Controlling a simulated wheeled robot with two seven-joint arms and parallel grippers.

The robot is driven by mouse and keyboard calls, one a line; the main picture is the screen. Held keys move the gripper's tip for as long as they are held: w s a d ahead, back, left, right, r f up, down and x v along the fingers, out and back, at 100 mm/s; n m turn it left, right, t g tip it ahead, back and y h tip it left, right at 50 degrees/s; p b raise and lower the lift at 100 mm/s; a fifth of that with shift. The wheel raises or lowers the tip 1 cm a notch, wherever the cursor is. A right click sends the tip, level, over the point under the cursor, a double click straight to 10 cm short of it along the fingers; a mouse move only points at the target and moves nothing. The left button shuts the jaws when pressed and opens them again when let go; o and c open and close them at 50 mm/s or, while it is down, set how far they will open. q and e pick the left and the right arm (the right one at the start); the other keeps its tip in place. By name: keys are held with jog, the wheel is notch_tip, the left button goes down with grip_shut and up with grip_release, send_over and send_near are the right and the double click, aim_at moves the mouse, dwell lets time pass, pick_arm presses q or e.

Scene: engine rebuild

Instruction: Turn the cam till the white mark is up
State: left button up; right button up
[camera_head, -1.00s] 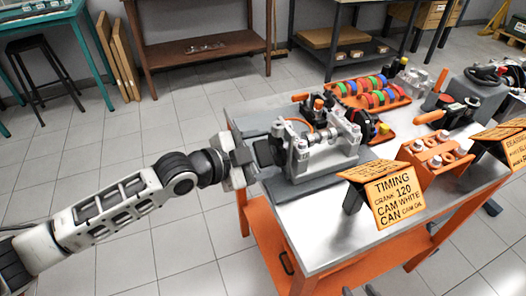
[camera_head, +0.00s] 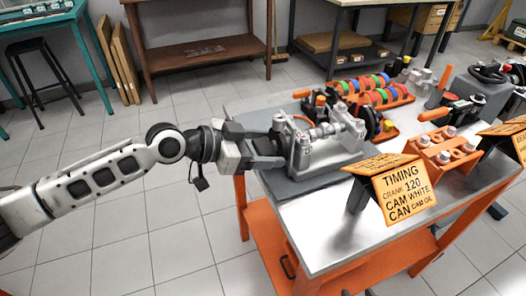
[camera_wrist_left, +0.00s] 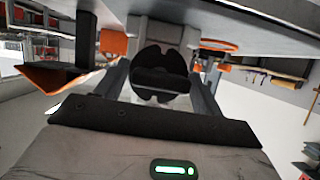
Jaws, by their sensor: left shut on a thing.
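The cam (camera_head: 322,131) is a metal shaft lying across a grey cradle (camera_head: 333,165) on the near left of the metal table. My left gripper (camera_head: 280,147) is at the cradle's left end. In the left wrist view a round black knob (camera_wrist_left: 160,70) with a raised bar sits between the two fingers of my left gripper (camera_wrist_left: 161,85), which is shut on it. I cannot make out the white mark. An orange sign (camera_head: 400,190) reads "TIMING, CRANK 120, CAM WHITE, CAN CAM OIL". My right gripper is out of view.
Behind the cradle is an orange rack (camera_head: 375,93) of coloured rings. An orange block (camera_head: 440,150) with metal cylinders stands to the right, near a second orange sign (camera_head: 508,130). Bare tabletop (camera_head: 318,225) lies in front of the cradle.

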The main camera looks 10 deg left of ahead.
dwell(0.3)
pick_arm(q)
jog(key=o, duration=0.7)
pick_arm(e)
jog(key=shift+f, duration=0.1)
pick_arm(q)
jog(key=b+v, duration=0.4)
jog(key=v, duration=1.2)
jog(key=shift+w+r, duration=0.1)
jog(key=shift+w, duration=0.05)
pick_arm(e)
jog(key=shift+a+f+t, duration=0.25)
jog(key=shift+f+t, duration=0.05)
jog(key=shift+f, duration=0.4)
